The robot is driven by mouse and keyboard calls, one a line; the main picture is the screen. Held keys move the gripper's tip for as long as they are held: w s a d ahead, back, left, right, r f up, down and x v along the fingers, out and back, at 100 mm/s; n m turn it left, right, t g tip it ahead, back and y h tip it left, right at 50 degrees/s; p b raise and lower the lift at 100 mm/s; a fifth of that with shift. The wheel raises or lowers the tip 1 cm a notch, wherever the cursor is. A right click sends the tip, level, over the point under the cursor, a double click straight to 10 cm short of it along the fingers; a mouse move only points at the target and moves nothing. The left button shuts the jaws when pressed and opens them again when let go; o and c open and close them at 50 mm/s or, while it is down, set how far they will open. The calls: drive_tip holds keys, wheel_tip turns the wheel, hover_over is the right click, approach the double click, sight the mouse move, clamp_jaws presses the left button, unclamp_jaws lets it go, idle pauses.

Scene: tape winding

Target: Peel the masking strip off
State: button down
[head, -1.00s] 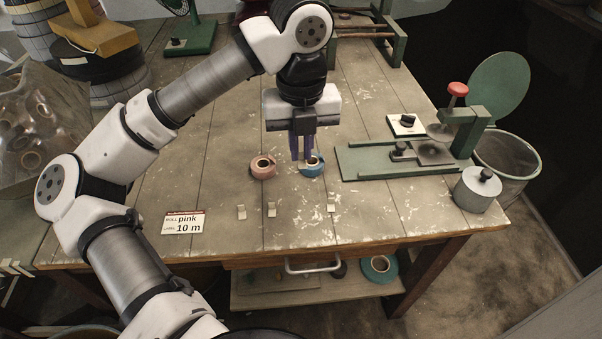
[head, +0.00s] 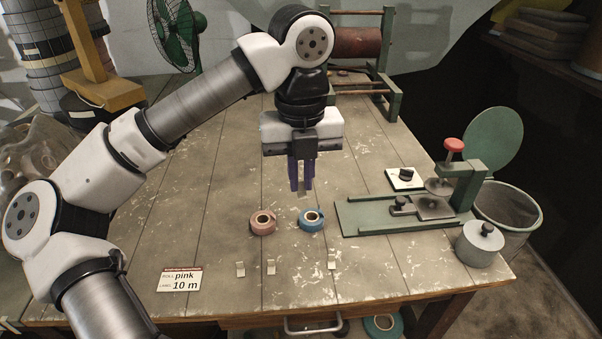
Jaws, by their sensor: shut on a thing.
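My gripper (head: 301,187), with purple fingers, is shut on a small pale strip (head: 302,193), which shows between and just below the fingertips. The gripper points down above the table, apart from the rolls in the picture. A blue tape roll (head: 311,220) with a pale core lies flat on the table just below the fingers in the picture. A pink tape roll (head: 263,223) lies to its left. I cannot see whether any masking strip is on either roll.
Several small metal tabs (head: 271,267) lie at the front. A card (head: 179,279) reads "pink" and "10 m". A green press (head: 405,213), a metal weight (head: 479,243) and a bin (head: 507,207) stand at right. The table (head: 218,203) is clear left of the rolls.

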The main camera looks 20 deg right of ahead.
sight(301, 184)
drive_tip(key=shift+r, duration=0.35)
drive_tip(key=shift+r+p, duration=1)
drive_tip(key=shift+r, duration=0.35)
drive_tip(key=shift+f, duration=0.1)
